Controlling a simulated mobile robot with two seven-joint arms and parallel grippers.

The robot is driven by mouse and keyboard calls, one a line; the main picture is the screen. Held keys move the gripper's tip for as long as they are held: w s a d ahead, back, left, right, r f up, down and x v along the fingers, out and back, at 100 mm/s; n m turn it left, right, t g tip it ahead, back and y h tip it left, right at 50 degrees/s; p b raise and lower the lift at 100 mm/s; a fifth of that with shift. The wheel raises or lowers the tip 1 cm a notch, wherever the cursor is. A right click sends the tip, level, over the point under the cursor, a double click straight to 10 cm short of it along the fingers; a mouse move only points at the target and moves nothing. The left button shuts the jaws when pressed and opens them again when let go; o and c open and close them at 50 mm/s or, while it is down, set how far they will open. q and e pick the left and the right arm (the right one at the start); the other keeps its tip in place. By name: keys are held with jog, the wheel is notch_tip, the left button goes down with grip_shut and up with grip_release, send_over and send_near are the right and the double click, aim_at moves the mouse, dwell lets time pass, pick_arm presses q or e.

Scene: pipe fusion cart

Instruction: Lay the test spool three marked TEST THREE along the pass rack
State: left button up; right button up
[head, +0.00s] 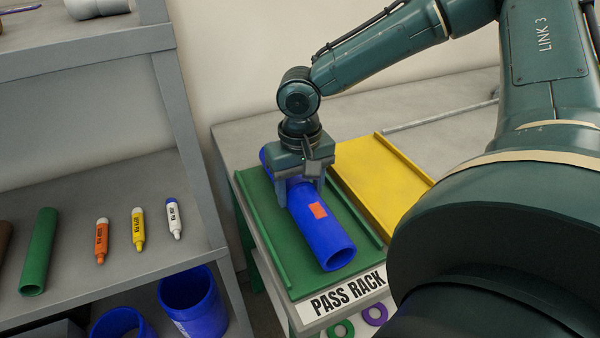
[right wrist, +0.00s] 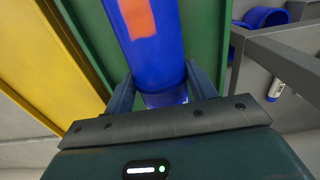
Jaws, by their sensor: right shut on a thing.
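A blue pipe spool (head: 327,239) with an orange patch lies lengthwise over the green pass rack (head: 279,258), between its raised side rails. No readable TEST THREE mark shows on it. My right gripper (head: 302,190) points down and is shut around the spool near its far end. In the right wrist view the fingers (right wrist: 163,88) stand on both sides of the blue spool (right wrist: 152,55). I cannot tell whether the spool touches the rack floor. The PASS RACK sign (head: 347,292) is at the rack's near end. My left gripper is not in view.
A yellow rack (head: 383,170) lies right beside the green one. Left, a grey shelf (head: 120,265) holds a green pipe (head: 40,250) and orange, yellow and white markers (head: 138,230). Blue buckets (head: 189,291) stand below. Green and purple rings (head: 374,314) are under the sign.

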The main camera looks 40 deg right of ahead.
dwell(0.4)
jog(key=o, duration=1.3)
jog(key=shift+f, duration=0.1)
notch_tip(320, 180, up, 13)
jog(key=shift+r+p, duration=0.15)
jog(key=shift+p, duration=0.65)
